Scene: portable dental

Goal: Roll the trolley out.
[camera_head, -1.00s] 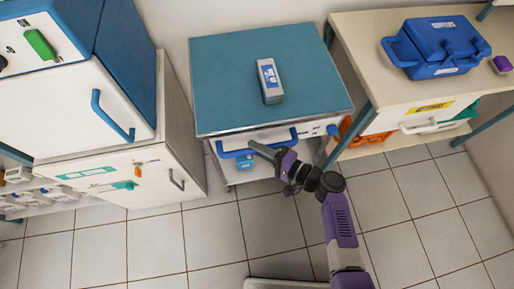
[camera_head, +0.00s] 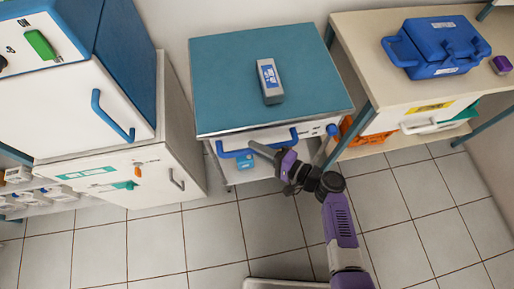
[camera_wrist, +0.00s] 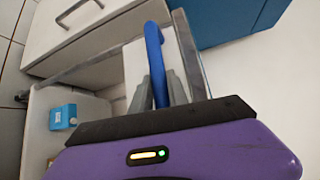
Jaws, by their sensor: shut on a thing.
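The trolley has a teal top (camera_head: 225,75) with a metal edge and stands between the white cabinet and the wooden bench. A blue handle (camera_head: 258,146) runs across its front; it also shows in the wrist view (camera_wrist: 156,60). A grey box with a blue label (camera_head: 269,82) lies on the trolley top. A small blue box (camera_head: 245,162) sits on the lower shelf and shows in the wrist view (camera_wrist: 63,117).
The white cabinet (camera_head: 150,180) stands close on the trolley's left. The wooden bench (camera_head: 375,80), with a blue case (camera_head: 440,48) on it, stands close on the right. Tiled floor (camera_head: 215,235) in front is mostly clear, apart from my own base and arm.

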